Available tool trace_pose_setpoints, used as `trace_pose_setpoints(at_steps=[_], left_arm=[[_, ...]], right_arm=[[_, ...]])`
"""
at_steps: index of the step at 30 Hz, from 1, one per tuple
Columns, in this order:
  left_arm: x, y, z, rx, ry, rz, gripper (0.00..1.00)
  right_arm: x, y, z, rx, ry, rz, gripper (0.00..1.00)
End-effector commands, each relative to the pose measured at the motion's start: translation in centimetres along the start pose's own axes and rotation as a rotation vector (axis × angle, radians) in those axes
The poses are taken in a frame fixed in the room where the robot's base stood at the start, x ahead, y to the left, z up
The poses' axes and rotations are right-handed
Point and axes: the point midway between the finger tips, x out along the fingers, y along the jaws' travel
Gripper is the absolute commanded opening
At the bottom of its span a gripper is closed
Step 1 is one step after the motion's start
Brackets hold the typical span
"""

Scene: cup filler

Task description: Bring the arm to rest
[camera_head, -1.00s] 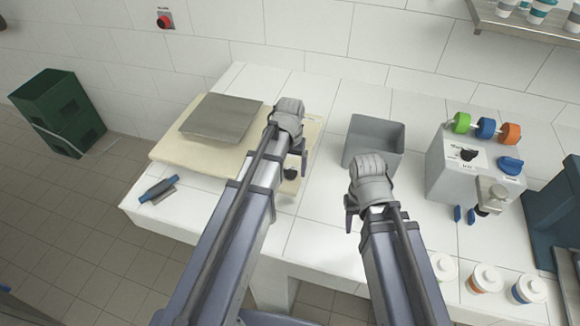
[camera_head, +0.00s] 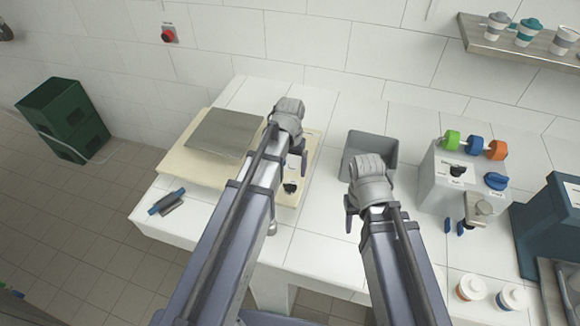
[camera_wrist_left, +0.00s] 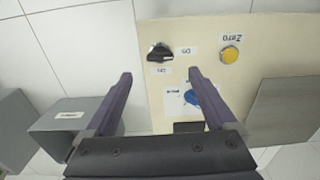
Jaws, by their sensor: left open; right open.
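My left arm reaches up the middle of the head view, and its gripper (camera_head: 299,160) is above the right part of the cream scale (camera_head: 176,172). In the left wrist view the two fingers of this gripper (camera_wrist_left: 160,80) are wide apart with nothing between them. Beyond them are the scale's black knob (camera_wrist_left: 160,52), yellow button (camera_wrist_left: 230,54) and blue dial (camera_wrist_left: 190,98). My right gripper (camera_head: 356,205) is in front of the grey bin (camera_head: 388,146) in the head view. It is open, its fingers are partly hidden, and I see nothing held in it.
A grey machine (camera_head: 437,190) with coloured knobs stands right of the bin. Lidded cups (camera_head: 471,288) are at the lower right, by a dark blue machine (camera_head: 535,235). A blue-handled tool (camera_head: 166,203) lies at the left table edge. Green crates (camera_head: 65,118) stand on the floor.

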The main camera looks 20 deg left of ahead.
Motion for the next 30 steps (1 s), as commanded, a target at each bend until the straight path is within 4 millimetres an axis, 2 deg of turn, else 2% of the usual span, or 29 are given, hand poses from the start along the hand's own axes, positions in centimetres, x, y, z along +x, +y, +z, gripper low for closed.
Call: trace_pose_setpoints(at_steps=[8, 11, 14, 18, 21, 25, 30], left_arm=[[-0.1, 0.0, 0.0, 0.0, 0.0, 0.0, 0.9], [0.3, 0.8, 0.8, 0.015, -0.003, -0.003, 0.9], [1.5, 3.4, 3.6, 0.074, -0.012, -0.02, 0.9], [3.2, 7.4, 8.9, 0.185, -0.028, -0.056, 0.9], [4.0, 9.3, 11.8, 0.249, -0.036, -0.078, 0.9], [4.5, 10.6, 14.0, 0.3, -0.041, -0.098, 0.9], [4.4, 10.9, 14.5, 0.315, -0.043, -0.105, 0.9]], right_arm=[[-0.1, 0.0, 0.0, 0.0, 0.0, 0.0, 0.5], [0.3, 0.0, 0.0, 0.0, 0.0, 0.0, 0.5], [1.5, -0.1, -0.1, 0.0, 0.0, 0.0, 0.5], [3.2, -0.3, -0.2, 0.0, 0.0, 0.0, 0.5], [4.0, -0.4, -0.2, 0.0, 0.0, 0.0, 0.5], [4.6, -0.4, -0.3, 0.0, 0.0, 0.0, 0.5], [4.5, -0.4, -0.3, 0.0, 0.0, 0.0, 0.5]])
